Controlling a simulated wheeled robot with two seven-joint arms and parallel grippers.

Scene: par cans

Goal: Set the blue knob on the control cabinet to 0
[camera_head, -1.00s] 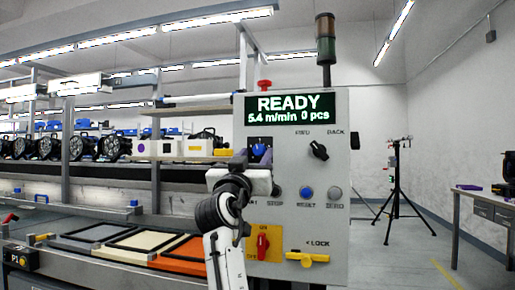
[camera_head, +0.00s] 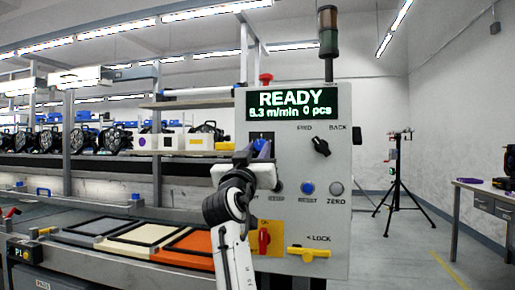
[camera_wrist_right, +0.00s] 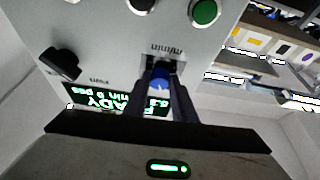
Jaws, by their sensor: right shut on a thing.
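The control cabinet (camera_head: 297,225) stands in front of me, with its lit display (camera_head: 291,103) showing READY, a speed that looks like 6.3 m/min, and 0 pcs. The blue knob (camera_head: 262,147) is at the upper left of the panel, below the display. My right gripper (camera_head: 256,160) is shut on it from the front and hides part of it. In the right wrist view the knob (camera_wrist_right: 160,77) shows between the two dark fingers, below the upside-down m/min label. The knob's scale and pointer are too small or covered to read. My left gripper is not in view.
A black selector (camera_head: 321,146) sits right of the knob. Several buttons lie below, including a blue one (camera_head: 307,188); a red switch (camera_head: 264,238) and a yellow lock handle (camera_head: 309,252) are lower. A conveyor with framed panels (camera_head: 149,236) runs left. A tripod (camera_head: 398,180) stands right.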

